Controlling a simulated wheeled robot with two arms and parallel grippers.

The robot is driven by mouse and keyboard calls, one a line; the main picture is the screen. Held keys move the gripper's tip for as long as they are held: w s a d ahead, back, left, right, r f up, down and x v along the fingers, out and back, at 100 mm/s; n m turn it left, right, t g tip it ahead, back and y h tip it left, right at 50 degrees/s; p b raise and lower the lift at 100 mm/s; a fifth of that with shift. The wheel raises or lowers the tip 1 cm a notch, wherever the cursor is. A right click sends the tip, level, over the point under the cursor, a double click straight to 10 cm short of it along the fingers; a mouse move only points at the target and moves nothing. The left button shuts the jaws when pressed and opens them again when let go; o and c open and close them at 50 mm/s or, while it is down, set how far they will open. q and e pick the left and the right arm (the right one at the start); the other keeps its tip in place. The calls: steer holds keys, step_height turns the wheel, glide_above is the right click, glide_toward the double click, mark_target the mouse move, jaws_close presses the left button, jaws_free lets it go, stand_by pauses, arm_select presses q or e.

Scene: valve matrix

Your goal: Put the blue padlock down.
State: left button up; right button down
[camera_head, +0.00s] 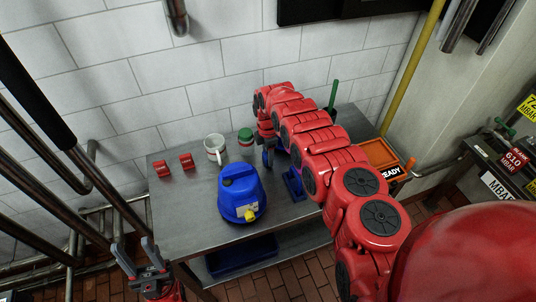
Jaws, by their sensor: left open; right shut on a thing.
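My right arm reaches in from the lower right over the steel table (180,215). Its gripper (267,147) points down above the table's back half, partly hidden by its own wrist. It is shut on a small dark blue thing (267,159), seemingly the blue padlock, of which only a little shows. I cannot tell whether it touches the table. My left gripper (136,260) is open and empty, low at the table's front left corner, with its grey fingers pointing up in the picture.
A blue object (293,184) lies beside my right arm. An orange bin (378,152) is at right. The table's front left is clear.

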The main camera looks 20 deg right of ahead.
steer(key=shift+f, duration=0.15)
steer(key=shift+c, duration=1.4)
jaws_free()
steer(key=shift+r, duration=0.3)
step_height(320, 180, up, 9)
steer(key=b, duration=0.3)
steer(key=shift+f+b, duration=0.15)
steer(key=shift+b, duration=0.15)
steer(key=shift+r+p, duration=0.75)
steer(key=shift+r, duration=0.8)
